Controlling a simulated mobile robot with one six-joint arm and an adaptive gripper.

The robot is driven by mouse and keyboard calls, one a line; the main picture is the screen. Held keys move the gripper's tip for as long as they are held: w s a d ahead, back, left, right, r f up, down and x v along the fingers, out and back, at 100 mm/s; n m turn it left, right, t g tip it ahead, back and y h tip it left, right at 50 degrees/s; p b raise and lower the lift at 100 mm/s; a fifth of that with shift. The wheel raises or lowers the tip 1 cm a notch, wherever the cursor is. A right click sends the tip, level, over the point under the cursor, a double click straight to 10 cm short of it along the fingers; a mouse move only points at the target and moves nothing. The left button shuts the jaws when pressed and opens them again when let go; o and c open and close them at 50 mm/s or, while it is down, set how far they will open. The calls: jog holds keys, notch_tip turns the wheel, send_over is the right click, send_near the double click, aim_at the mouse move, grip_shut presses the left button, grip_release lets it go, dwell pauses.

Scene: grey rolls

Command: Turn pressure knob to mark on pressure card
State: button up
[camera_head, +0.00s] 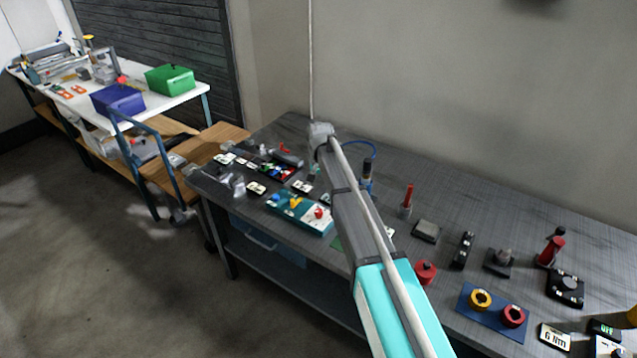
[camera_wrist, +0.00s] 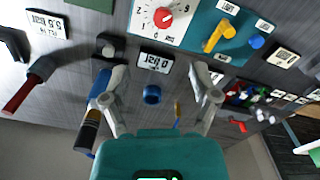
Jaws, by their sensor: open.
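A teal panel (camera_head: 285,207) lies on the grey bench. It carries a red knob (camera_wrist: 163,17) on a white dial plate (camera_wrist: 145,30) with marks around it; the red knob also shows in the head view (camera_head: 319,213). A white card (camera_wrist: 155,63) with dark digits, upside down in the wrist view, lies near the panel. I cannot tell whether it is the pressure card. My gripper (camera_wrist: 159,73) is open and empty, its fingers apart on either side of that card in the picture. The knob is beyond the fingertips, not between them. The head view does not clearly show the fingers.
The panel also has a yellow lever (camera_wrist: 218,36) and a blue knob (camera_wrist: 257,42). A blue ring (camera_wrist: 152,95) and a blue-and-black tool (camera_wrist: 92,113) are near my fingers. Another digit card (camera_wrist: 48,24) lies left. Red and yellow rings on a blue mat (camera_head: 468,306) occupy the bench's right.

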jog(key=s+d+f+b, duration=0.3)
jog(key=s+d, duration=0.7)
jog(key=s, duration=0.1)
jog(key=s+d+f+n+b, duration=0.1)
jog(key=s+d+f+b, duration=0.2)
jog(key=s+d, duration=0.7)
jog(key=shift+s+d+f, duration=0.35)
jog(key=shift+s+f, duration=0.1)
jog(key=shift+s, duration=0.8)
jog(key=s+d, duration=0.3)
jog(key=s, duration=0.2)
jog(key=shift+s+n, duration=0.35)
jog(key=shift+n, duration=0.05)
jog(key=shift+a, duration=0.1)
